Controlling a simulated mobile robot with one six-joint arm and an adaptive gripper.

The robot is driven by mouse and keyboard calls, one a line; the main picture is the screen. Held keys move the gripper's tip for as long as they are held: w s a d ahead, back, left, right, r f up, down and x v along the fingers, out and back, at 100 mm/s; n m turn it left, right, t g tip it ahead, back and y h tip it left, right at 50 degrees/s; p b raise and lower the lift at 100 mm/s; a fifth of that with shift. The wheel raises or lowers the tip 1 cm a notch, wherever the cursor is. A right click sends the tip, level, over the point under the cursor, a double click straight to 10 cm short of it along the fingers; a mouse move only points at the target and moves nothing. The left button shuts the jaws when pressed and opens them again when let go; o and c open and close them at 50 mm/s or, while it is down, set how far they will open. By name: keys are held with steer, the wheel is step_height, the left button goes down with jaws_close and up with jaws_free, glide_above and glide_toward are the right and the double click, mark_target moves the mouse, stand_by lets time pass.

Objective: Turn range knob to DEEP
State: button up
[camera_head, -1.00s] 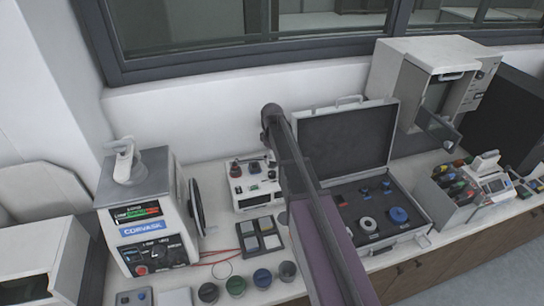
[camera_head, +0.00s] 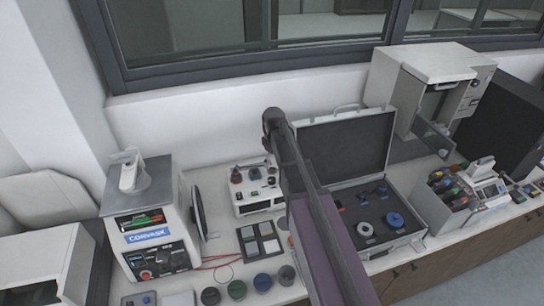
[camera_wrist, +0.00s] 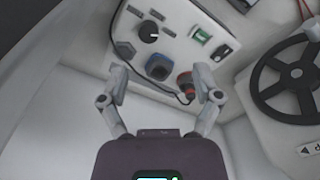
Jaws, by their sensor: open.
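In the wrist view, a pale panel carries a round black knob (camera_wrist: 148,32) with a white pointer line. It looks like the range knob, but its lettering is too small to read. Below it are a blue socket-like part (camera_wrist: 159,67) and a red part (camera_wrist: 186,80) with a dark cable. My gripper (camera_wrist: 160,84) is open and empty, its fingers spread below the knob and apart from it. The right finger appears close to the red part. In the head view, a white instrument box (camera_head: 257,201) with small controls stands left of my arm; my gripper is not discernible there.
In the wrist view, a green switch (camera_wrist: 201,35) and a black handwheel (camera_wrist: 290,76) lie to the right. In the head view, a press-like machine (camera_head: 150,220) stands left and an open case (camera_head: 345,145) right.

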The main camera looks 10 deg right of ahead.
steer(key=s+f+m+b, duration=0.3)
steer(key=s+m, duration=0.1)
steer(key=s, duration=0.6)
steer(key=s+f+m+b, duration=0.4)
steer(key=s, duration=0.6)
steer(key=shift+s+f, duration=0.3)
steer(key=shift+s, duration=0.1)
steer(key=shift+a, duration=0.1)
